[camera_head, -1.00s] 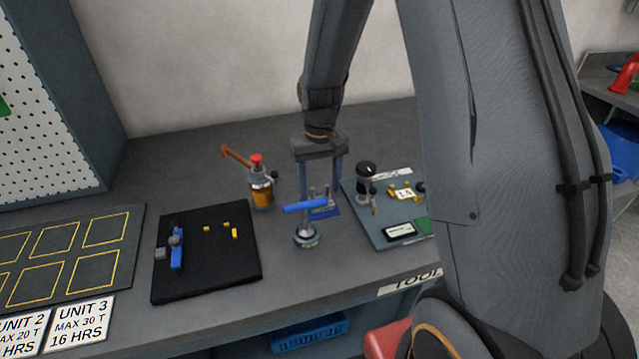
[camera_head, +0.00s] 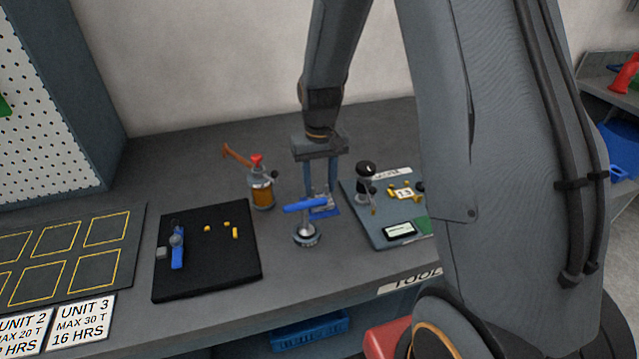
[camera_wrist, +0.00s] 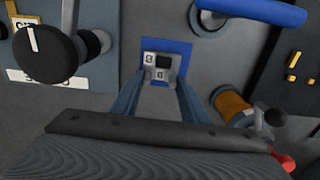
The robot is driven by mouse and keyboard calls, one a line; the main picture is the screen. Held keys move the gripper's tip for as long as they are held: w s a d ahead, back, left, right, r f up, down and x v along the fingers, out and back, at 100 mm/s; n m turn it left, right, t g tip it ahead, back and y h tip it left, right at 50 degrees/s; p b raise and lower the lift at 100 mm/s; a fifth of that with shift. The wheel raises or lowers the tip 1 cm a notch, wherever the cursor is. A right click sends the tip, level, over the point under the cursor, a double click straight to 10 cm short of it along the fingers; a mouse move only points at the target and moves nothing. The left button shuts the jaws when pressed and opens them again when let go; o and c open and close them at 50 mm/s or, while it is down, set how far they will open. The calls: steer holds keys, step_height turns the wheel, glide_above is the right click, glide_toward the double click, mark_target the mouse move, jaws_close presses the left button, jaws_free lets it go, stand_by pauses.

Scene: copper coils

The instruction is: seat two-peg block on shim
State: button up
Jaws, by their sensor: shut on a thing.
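My gripper (camera_head: 321,193) points down at the back middle of the bench. Its two fingers are shut on the small grey two-peg block (camera_head: 319,199). In the wrist view the block (camera_wrist: 148,71) shows just beyond the fingertips (camera_wrist: 159,92), with pale faces and a dark middle. The blue shim (camera_head: 331,212) lies directly under it, and its blue face (camera_wrist: 181,47) shows around the far and right sides of the block. I cannot tell whether the block touches the shim or is fully flat on it.
A blue-handled tool with a round metal base (camera_head: 305,238) stands close in front. A black mat (camera_head: 207,277) with small parts lies farther left.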

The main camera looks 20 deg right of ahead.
steer(key=shift+r+p, duration=1.9)
steer(key=shift+r, duration=0.65)
